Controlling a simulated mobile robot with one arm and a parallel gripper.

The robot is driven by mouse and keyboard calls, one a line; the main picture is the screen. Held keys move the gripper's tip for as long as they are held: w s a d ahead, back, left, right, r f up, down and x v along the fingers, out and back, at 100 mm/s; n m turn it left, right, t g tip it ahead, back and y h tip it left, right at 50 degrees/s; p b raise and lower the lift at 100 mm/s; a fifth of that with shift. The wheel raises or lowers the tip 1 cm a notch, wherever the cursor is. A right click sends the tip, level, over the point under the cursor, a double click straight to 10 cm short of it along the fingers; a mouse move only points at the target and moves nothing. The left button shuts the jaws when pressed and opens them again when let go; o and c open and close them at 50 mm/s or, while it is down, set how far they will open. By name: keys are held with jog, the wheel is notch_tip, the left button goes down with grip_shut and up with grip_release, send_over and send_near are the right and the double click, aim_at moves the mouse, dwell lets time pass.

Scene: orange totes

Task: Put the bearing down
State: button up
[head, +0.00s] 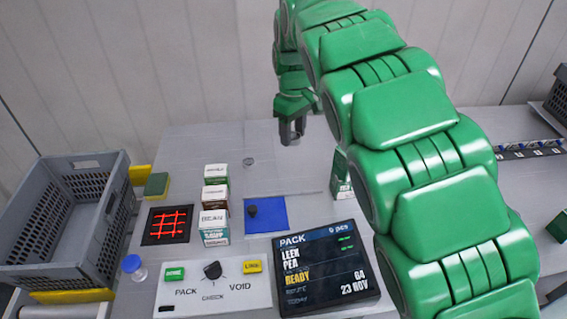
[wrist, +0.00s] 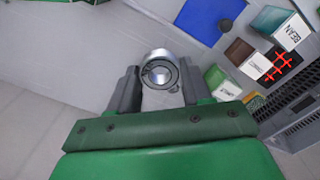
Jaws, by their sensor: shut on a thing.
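The bearing (wrist: 160,72) is a shiny metal ring with a darker inner ring, seen in the wrist view between my two grey fingers. My gripper (head: 291,136) is shut on it and hangs above the back of the grey table (head: 300,180), pointing down. In the head view the bearing cannot be made out at the fingertips. A small round mark or ring (head: 248,162) shows on the table to the left of my gripper; I cannot tell what it is.
A blue mat (head: 272,214) bears a small dark piece. Several small boxes (head: 214,218) stand in a row beside a red-lit grid (head: 170,225). A PACK screen (head: 326,268) and button panel (head: 213,287) are in front. A grey crate (head: 58,215) stands left. My green arm covers the right.

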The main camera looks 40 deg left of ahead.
notch_tip(320, 180, down, 6)
send_over(283, 163)
jog(key=shift+d+f, duration=0.15)
jog(key=shift+f, duration=4.85)
jog(key=shift+f, duration=0.15)
jog(key=shift+w+f, duration=0.2)
jog(key=shift+f, duration=1.6)
